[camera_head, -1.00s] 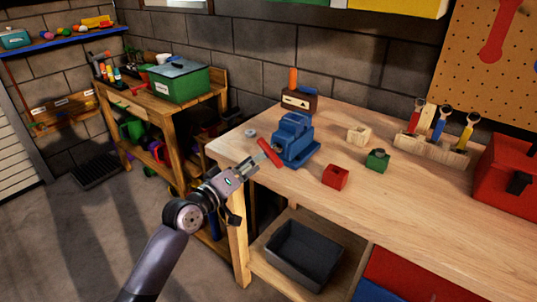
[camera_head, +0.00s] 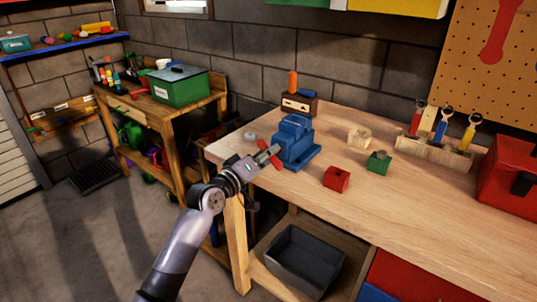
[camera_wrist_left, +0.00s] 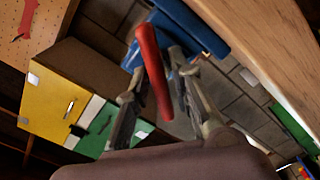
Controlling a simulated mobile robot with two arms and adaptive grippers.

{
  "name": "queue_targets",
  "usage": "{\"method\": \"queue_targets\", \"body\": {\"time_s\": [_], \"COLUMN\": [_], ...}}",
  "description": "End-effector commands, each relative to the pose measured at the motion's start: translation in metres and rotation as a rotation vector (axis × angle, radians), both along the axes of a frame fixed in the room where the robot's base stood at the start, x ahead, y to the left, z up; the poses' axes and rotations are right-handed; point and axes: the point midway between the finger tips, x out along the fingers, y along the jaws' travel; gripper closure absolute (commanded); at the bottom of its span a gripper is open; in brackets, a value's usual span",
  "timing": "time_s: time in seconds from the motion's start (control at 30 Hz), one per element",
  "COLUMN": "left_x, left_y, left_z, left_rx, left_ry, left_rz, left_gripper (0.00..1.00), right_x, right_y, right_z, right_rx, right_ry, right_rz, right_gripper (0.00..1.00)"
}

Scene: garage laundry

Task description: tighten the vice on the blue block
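The blue vice (camera_head: 295,146) stands on the wooden bench near its left front corner. Its red handle (camera_head: 276,147) is on the side facing my arm; part of it is hidden by my left gripper (camera_head: 268,155). In the left wrist view the red handle (camera_wrist_left: 152,70) runs between the two fingers of my left gripper (camera_wrist_left: 160,90), which look apart with gaps beside the bar. Part of the blue vice (camera_wrist_left: 195,22) shows behind it. I cannot tell the blue block apart from the blue vice. My right gripper is not in view.
A red block (camera_head: 337,179), a green block (camera_head: 378,162) and a pale wooden piece (camera_head: 359,136) lie right of the vice. A grey ring (camera_head: 249,135) lies to its left. A red toolbox (camera_head: 510,175) is at the far right.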

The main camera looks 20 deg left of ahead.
Motion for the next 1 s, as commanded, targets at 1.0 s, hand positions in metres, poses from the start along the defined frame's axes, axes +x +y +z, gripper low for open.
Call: {"method": "queue_targets", "body": {"time_s": [1.0], "left_x": [-0.0001], "left_y": [-0.0003], "left_z": [0.0004], "left_rx": [0.183], "left_ry": [-0.066], "left_rz": [0.0], "left_gripper": [0.81], "right_x": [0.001], "right_y": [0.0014], "right_z": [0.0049], "right_rx": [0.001], "right_ry": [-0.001], "right_rz": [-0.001], "right_gripper": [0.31]}}
